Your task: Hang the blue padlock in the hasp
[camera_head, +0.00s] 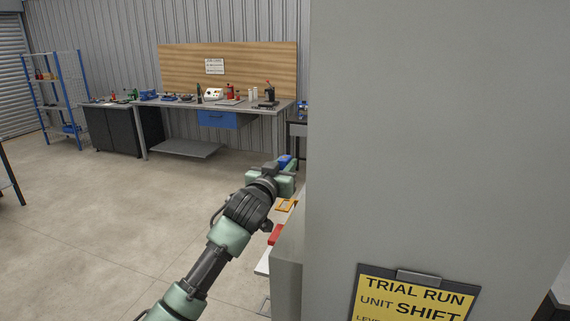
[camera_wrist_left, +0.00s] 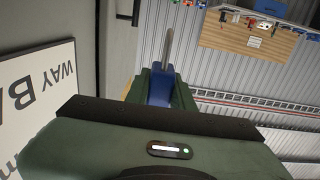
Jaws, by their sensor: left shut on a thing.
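The blue padlock (camera_head: 285,160) is at the tip of my left arm, beside the left edge of the large grey panel. My left gripper (camera_head: 283,170) is shut on it. In the left wrist view the padlock's blue body (camera_wrist_left: 160,88) sits between the green fingers, and its grey shackle (camera_wrist_left: 167,48) points away from the gripper. I cannot make out the hasp for certain in either view. A small dark part (camera_wrist_left: 135,12) shows on the grey surface near the shackle, but I cannot tell what it is. My right gripper is not in view.
The tall grey panel (camera_head: 440,130) fills the right of the head view and hides what is behind it. An orange item (camera_head: 286,205) and a red item (camera_head: 276,234) lie below the gripper. A workbench (camera_head: 150,103) stands far back; the floor at left is open.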

